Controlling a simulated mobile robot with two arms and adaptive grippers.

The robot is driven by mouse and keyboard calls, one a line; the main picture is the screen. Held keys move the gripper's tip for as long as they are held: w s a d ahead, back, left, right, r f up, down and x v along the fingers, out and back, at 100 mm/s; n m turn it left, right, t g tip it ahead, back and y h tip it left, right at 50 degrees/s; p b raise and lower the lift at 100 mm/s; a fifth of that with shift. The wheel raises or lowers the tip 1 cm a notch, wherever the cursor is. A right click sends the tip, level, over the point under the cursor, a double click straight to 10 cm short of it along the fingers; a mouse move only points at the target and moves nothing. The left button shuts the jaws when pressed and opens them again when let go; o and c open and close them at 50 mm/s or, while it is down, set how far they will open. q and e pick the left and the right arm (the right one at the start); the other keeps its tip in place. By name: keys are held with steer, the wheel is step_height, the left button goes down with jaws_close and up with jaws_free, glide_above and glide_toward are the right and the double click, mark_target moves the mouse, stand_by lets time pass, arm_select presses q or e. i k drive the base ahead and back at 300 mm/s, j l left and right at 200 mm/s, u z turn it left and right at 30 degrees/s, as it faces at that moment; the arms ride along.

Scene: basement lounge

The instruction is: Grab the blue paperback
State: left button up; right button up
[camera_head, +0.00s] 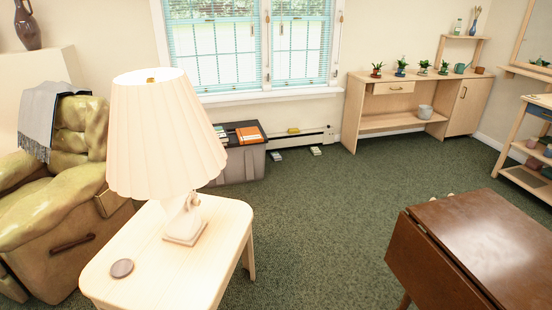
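I cannot make out a blue paperback for certain. A flat blue-green item (540,112) lies on the top of the open shelf unit at the right edge, but it is too small and cut off to tell if it is a book. An orange book (250,134) lies on the grey storage bin (240,167) below the window, with a teal-and-white book or stack (220,135) to its left. Neither of my grippers is in view.
A pale side table (130,245) with a lamp (165,130) stands close at left, beside an olive armchair (60,200). A brown drop-leaf table (490,240) is at lower right. Small items (276,156) lie on the floor near the baseboard. Green carpet (330,210) between is clear.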

mark_target(276, 156)
steer(key=i+l, duration=0.25)
steer(key=i+l+u, duration=0.4)
steer(key=i+l, duration=0.45)
steer(key=i, duration=0.4)
steer(key=i+l+u, duration=0.4)
steer(key=i+l, duration=0.7)
steer(key=i+l+u, duration=0.15)
steer(key=i+l, duration=0.15)
steer(key=i+l+u, duration=0.15)
steer(key=l, duration=0.35)
steer(key=i+l+u, duration=0.1)
steer(key=i+l, duration=0.2)
steer(key=l, duration=0.15)
steer(key=i+l+u, duration=0.15)
steer(key=l, duration=0.3)
steer(key=i+l+u, duration=0.15)
steer(key=i+l, duration=0.15)
steer(key=l, duration=0.2)
steer(key=i+l+u, duration=0.15)
steer(key=l, duration=0.35)
steer(key=i+l+u, duration=0.1)
steer(key=l, duration=0.4)
steer(key=i+l+u, duration=0.15)
steer(key=l, duration=0.4)
